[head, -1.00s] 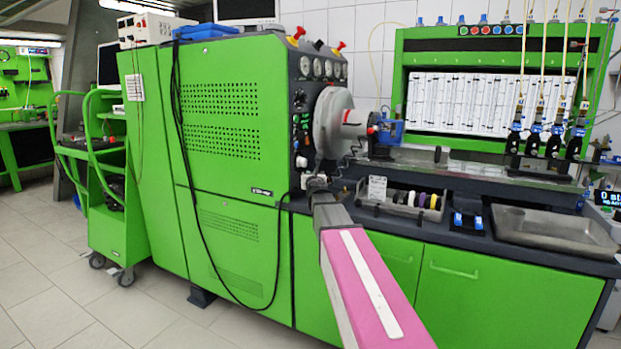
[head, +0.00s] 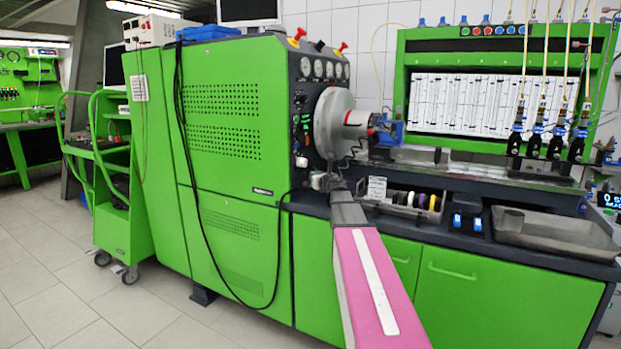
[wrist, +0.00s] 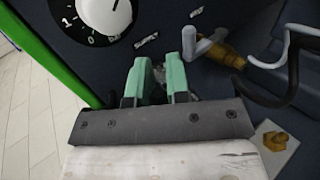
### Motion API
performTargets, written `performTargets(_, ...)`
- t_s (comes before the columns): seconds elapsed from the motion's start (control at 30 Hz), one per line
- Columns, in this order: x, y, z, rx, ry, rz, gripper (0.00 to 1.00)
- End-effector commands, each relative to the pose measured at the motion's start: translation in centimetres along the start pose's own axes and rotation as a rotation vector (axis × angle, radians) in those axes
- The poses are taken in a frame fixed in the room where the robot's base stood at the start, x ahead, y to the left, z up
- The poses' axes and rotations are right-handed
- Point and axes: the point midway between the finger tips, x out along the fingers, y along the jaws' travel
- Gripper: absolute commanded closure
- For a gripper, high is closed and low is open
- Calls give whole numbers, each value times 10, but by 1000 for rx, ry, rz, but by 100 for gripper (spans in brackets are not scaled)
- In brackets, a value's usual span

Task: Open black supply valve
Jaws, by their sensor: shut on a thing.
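My gripper (wrist: 160,65) has two teal fingers pointing at the dark control panel in the wrist view. They are closed around a small dark part between them, apparently the handle of the black supply valve (wrist: 159,77). Most of that part is hidden by the fingers, so its angle cannot be told. In the head view my gripper (head: 325,182) is at the lower part of the dark control panel (head: 303,115), left of the chuck, and the valve cannot be made out there.
A round dial with a white knob (wrist: 104,12) sits upper left of the fingers. A brass fitting with a grey lever (wrist: 222,52) and dark hoses (wrist: 292,72) are close on the right. A metal tray (head: 555,235) lies on the bench at the right.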

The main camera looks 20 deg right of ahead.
Motion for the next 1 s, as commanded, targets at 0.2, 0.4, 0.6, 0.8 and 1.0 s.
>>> performTargets(0.2,1,-8,-1,-2,1,133,100)
performTargets(0.4,0,-11,-1,-2,0,225,100)
performTargets(0.6,-1,-12,-2,-2,1,271,100)
performTargets(0.8,-2,-12,-2,-2,1,282,100)
performTargets(1.0,-2,-12,-2,-3,2,281,100)
